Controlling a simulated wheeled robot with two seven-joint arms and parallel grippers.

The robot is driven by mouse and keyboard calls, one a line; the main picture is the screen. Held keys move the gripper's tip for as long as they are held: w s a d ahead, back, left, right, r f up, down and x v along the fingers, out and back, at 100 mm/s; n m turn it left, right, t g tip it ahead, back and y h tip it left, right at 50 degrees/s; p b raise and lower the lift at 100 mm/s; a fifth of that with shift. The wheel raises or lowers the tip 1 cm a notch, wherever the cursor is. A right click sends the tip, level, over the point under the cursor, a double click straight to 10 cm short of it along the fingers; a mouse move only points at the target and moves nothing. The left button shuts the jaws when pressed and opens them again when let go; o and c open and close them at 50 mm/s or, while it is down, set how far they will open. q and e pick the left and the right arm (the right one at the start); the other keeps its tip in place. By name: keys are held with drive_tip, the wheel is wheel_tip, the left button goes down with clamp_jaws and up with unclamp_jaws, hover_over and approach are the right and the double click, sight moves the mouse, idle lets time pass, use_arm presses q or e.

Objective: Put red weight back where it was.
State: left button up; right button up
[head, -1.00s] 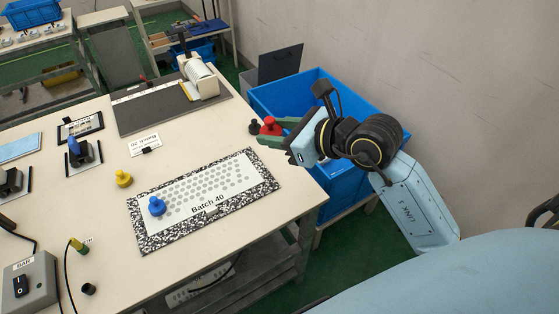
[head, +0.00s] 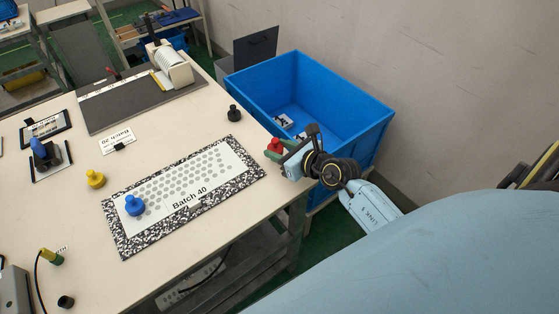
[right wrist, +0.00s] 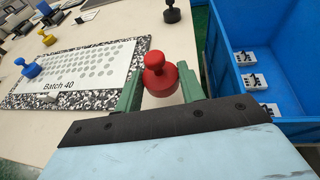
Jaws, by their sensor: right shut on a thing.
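A red weight (head: 276,145) with a round knob is held between the green fingers of my right gripper (head: 272,152), near the table's right edge. In the right wrist view the red weight (right wrist: 159,77) is upright between the fingers; whether it touches the table is unclear. A white sheet marked "Batch 40" (head: 205,197) with grey dots lies on a black-and-white speckled board (head: 122,246). A blue weight (head: 134,206) stands on the sheet's left end. A yellow weight (head: 96,179) stands left of the board. A black weight (head: 234,114) stands beyond the board's far right corner. My left gripper is out of view.
A blue bin (head: 340,100) holding small white parts stands right of the table, close beside my right gripper. A dark board with a white roll (head: 172,65) lies at the table's back. A label card (head: 117,140) and a black stamp-like tool (head: 45,153) stand left.

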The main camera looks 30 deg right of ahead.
wheel_tip(320, 180, down, 4)
drive_tip(key=shift+r+b, duration=0.25)
drive_tip(key=shift+b, duration=0.55)
drive_tip(key=o, duration=0.8)
drive_tip(key=shift+f, duration=0.2)
drive_tip(key=shift+c, duration=0.2)
drive_tip(key=o, duration=0.5)
drive_tip(key=shift+c, duration=0.2)
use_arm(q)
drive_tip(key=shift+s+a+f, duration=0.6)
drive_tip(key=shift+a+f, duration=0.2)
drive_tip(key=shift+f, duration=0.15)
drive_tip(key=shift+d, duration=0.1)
